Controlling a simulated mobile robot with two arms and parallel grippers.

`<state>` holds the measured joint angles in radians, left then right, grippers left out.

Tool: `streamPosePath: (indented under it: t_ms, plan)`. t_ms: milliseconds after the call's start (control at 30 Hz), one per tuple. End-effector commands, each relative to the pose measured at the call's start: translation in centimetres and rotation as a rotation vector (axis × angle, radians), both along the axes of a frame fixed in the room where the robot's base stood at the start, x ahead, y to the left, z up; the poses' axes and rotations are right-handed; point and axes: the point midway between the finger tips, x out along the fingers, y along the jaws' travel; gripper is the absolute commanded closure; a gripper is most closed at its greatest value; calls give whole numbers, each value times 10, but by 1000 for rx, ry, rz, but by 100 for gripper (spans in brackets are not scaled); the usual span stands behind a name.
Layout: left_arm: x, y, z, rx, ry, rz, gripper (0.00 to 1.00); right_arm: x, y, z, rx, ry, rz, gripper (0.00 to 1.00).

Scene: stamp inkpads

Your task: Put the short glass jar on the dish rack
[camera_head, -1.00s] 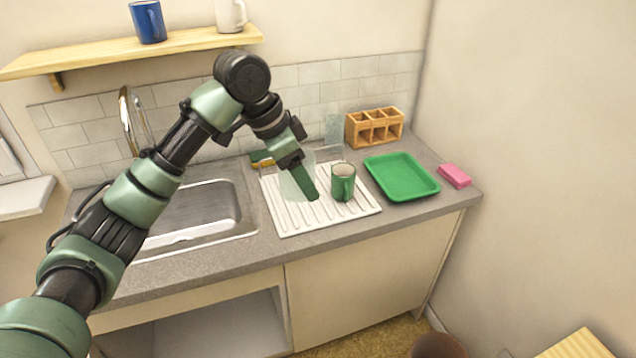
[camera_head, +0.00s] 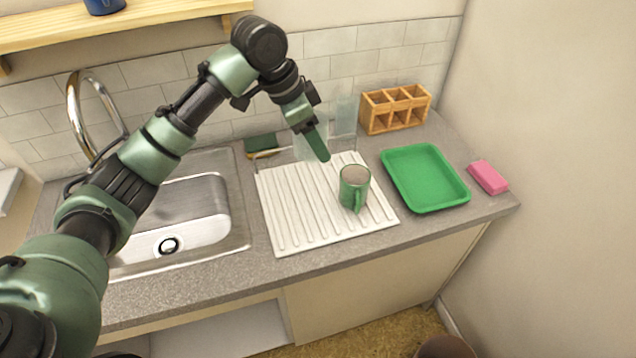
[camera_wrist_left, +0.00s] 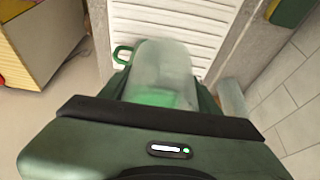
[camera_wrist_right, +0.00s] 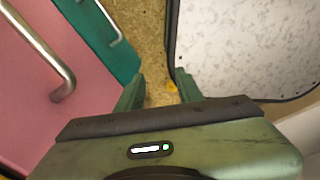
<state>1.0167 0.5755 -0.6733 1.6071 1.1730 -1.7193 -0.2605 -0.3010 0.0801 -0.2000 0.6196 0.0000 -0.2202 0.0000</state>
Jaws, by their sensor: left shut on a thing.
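My left gripper (camera_head: 314,145) is shut on a clear short glass jar (camera_head: 303,148). It holds the jar by the back part of the white ribbed dish rack (camera_head: 285,215); whether it touches the rack is unclear. In the left wrist view the jar (camera_wrist_left: 165,65) stands between the fingers, with the rack's white ribs (camera_wrist_left: 190,22) behind it. A green mug (camera_head: 354,188) stands on the rack's right side, and its handle (camera_wrist_left: 122,54) shows beside the jar. My right gripper (camera_wrist_right: 158,90) is open and empty in its wrist view, above a brown floor.
Another clear glass (camera_head: 346,115) stands behind the rack. A green tray (camera_head: 425,178), pink sponge (camera_head: 488,177) and wooden organizer (camera_head: 396,107) are to the right. The sink (camera_head: 190,215) is left. A green-and-yellow sponge (camera_head: 262,145) lies behind. The rack's front left is clear.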

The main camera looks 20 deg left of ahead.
Motion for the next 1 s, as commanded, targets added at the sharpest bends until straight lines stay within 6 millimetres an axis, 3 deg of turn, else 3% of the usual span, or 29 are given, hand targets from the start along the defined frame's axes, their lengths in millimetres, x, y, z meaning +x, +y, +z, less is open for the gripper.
streamPosePath:
  t_ms: [200, 400, 567, 800, 1000]
  plan:
    - [-1, 0, -59, 0, 5, 0, 88, 1, 0, 9, 0, -2, 0, 64]
    - [-1, 0, -97, 0, 1, 0, 88, 1, 0, 14, 0, -2, 0, 64]
    - [0, 0, -110, 0, 0, 0, 88, 1, 0, 15, 0, -2, 0, 64]
    - [0, 0, -144, 0, 0, 0, 88, 1, 0, 20, 0, -2, 0, 64]
    - [1, 0, -150, 0, -3, 0, 88, 1, 0, 19, 1, -2, -1, 64]
